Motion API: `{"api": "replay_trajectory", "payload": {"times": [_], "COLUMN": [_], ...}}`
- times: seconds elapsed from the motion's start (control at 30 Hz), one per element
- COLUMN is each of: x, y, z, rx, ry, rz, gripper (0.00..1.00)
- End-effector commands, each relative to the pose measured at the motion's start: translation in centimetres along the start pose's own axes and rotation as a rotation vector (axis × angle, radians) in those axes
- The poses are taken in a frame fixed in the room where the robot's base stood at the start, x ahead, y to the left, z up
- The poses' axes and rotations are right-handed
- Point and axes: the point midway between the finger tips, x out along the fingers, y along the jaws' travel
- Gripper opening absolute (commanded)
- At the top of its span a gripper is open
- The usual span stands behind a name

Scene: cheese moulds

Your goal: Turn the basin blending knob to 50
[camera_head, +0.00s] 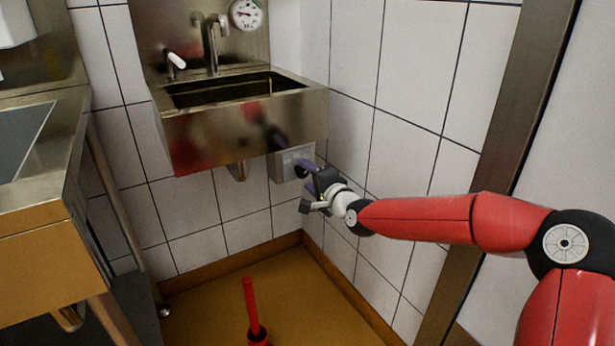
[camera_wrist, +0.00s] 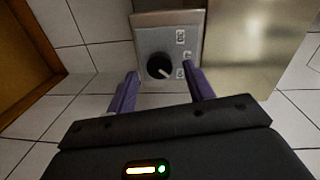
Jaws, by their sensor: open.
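The basin blending knob (camera_wrist: 159,66) is a round black dial with a white pointer line, set in a grey control plate (camera_wrist: 184,22) with small printed labels. In the wrist view the pointer slants toward the lower right; the label text is too small to read. My gripper (camera_wrist: 160,85) is open, its two purple fingers on either side of the knob in the picture, with tips just short of it and no contact visible. In the head view my gripper (camera_head: 306,174) is at the plate (camera_head: 280,165) under the basin's right side, covering part of it.
The steel basin (camera_head: 235,130) with its tap (camera_head: 211,45) hangs above the plate. A round gauge (camera_head: 246,13) is on the panel behind. The tiled right wall (camera_head: 350,130) is close to my gripper. A red plunger-like thing (camera_head: 252,310) stands on the floor. A steel counter (camera_head: 45,180) is at left.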

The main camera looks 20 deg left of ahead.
Motion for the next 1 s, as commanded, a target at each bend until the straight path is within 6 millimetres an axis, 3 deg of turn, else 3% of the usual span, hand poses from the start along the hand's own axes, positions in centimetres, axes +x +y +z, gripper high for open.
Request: {"api": "replay_trajectory", "payload": {"times": [0.2,0.4,0.83,1.0], "x": [-3.9,-6.0,-6.5,-7.9], "y": [0.1,0.1,0.2,2.7], "z": [-0.1,-0.1,0.2,1.1], "rx": [-0.002,-0.001,-0.011,-0.178], "ry": [0.002,0.001,-0.002,-0.022], "rz": [0.002,0.002,0.01,0.166], "gripper": [0.52,0.52,0.52,0.52]}}
